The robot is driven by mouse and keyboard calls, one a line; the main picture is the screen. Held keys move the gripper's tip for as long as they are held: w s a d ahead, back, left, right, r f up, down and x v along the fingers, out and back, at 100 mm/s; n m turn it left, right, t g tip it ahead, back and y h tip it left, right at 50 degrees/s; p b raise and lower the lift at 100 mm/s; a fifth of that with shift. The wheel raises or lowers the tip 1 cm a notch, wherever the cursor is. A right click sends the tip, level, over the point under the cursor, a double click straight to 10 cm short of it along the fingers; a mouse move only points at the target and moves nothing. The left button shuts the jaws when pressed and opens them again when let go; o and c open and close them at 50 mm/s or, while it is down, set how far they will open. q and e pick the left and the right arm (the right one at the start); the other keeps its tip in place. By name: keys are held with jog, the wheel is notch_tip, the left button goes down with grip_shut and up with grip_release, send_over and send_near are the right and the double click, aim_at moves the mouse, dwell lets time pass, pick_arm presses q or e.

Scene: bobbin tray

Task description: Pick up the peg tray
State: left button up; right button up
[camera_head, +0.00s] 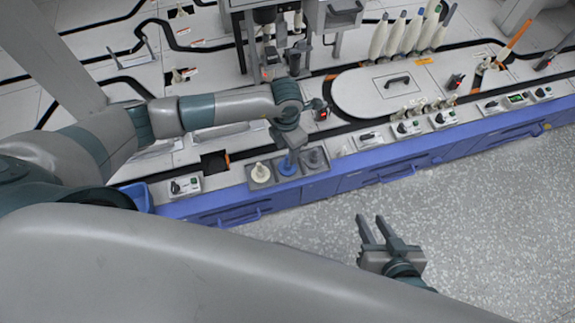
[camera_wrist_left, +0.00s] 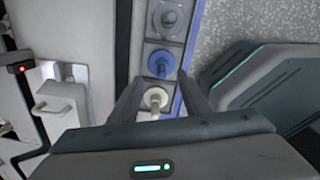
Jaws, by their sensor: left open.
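The grey peg tray (camera_head: 274,180) sits on the worktop along its front edge. It holds a cream peg (camera_head: 260,171), a blue peg (camera_head: 288,163) and a grey peg (camera_head: 315,157) in a row, each on a round base. My left gripper (camera_head: 289,150) points down over the tray's middle, near the blue peg. In the left wrist view, its open fingers (camera_wrist_left: 162,80) lie on either side of the tray (camera_wrist_left: 148,42); contact cannot be told. The cream peg shows between them. My right gripper (camera_head: 374,229) is open and empty above the floor.
A blue-fronted cabinet (camera_head: 350,182) runs below the worktop. A small switch box (camera_head: 186,184) stands left of the tray, another (camera_head: 369,138) to the right. White cones (camera_head: 395,38) and machine columns stand behind. The speckled floor (camera_head: 480,220) is open at right.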

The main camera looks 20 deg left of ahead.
aim_at(287, 157)
pick_arm(q)
jog(key=shift+f, duration=0.85)
pick_arm(e)
jog(key=shift+w+a+r+t, duration=0.1)
jog(key=shift+w+r+t, duration=0.2)
jog(key=shift+w, duration=0.05)
pick_arm(q)
jog(key=shift+f, duration=0.1)
jog(key=shift+s+f, duration=0.1)
jog(key=shift+f, duration=0.15)
jog(key=shift+s+d+f+b, duration=0.15)
jog(key=shift+f+b, duration=0.35)
jog(key=shift+f, duration=1.7)
pick_arm(e)
jog(key=w+r+t, duration=0.1)
jog(key=a+r, duration=0.1)
jog(key=shift+w+a+r+t+y, duration=0.1)
jog(key=shift+w+r+t+y, duration=0.2)
jog(key=shift+w+t, duration=0.1)
pick_arm(q)
grip_shut()
